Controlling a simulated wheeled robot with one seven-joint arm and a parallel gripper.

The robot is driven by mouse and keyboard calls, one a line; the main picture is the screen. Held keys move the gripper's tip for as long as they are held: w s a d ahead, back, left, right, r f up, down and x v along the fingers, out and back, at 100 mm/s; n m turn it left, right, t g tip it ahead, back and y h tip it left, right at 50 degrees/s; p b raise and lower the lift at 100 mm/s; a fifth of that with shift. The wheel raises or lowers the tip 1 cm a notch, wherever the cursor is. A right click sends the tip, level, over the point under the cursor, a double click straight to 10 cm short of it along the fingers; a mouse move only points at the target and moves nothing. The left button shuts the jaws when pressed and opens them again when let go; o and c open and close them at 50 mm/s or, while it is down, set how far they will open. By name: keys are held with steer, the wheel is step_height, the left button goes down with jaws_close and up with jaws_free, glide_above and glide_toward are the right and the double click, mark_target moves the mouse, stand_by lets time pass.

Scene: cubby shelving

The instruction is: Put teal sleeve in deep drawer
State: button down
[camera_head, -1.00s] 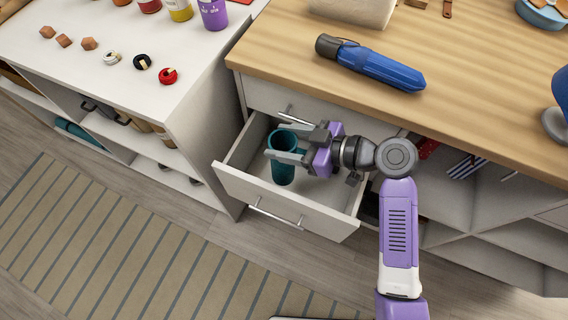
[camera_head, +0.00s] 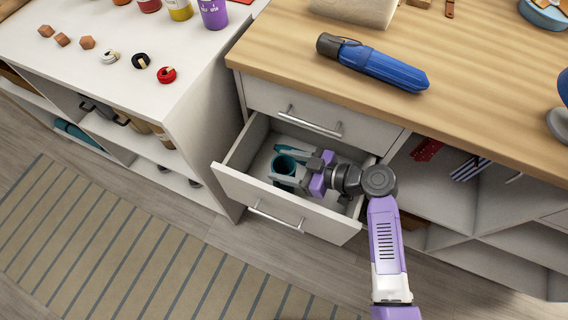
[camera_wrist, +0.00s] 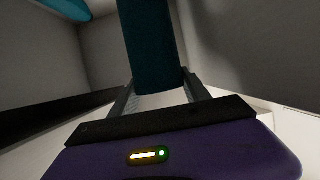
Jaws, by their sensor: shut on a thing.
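The teal sleeve (camera_head: 285,165) is a hollow cylinder standing roughly upright inside the open deep drawer (camera_head: 258,205), toward its left part. My gripper (camera_head: 285,177) is down in the drawer, with its fingers shut around the sleeve's sides. In the wrist view the sleeve (camera_wrist: 152,50) rises between the two fingers (camera_wrist: 158,98). The sleeve's lower end is hidden by the fingers and the drawer front in the head view, so I cannot tell whether it touches the drawer floor.
A shut drawer with a bar handle (camera_head: 310,124) is above the open one. A blue folded umbrella (camera_head: 372,64) lies on the wooden top. Open cubbies (camera_head: 440,185) are at right. A white shelf unit (camera_head: 110,85) stands at left. A striped rug (camera_head: 120,245) covers the floor.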

steer(key=shift+f, duration=0.15)
steer(key=c, duration=0.5)
jaws_free()
steer(key=shift+d+r, duration=0.15)
steer(key=shift+r, duration=0.15)
steer(key=p+v, duration=0.2)
steer(key=v, duration=0.9)
steer(key=shift+s+d, duration=0.15)
steer(key=shift+d, duration=0.2)
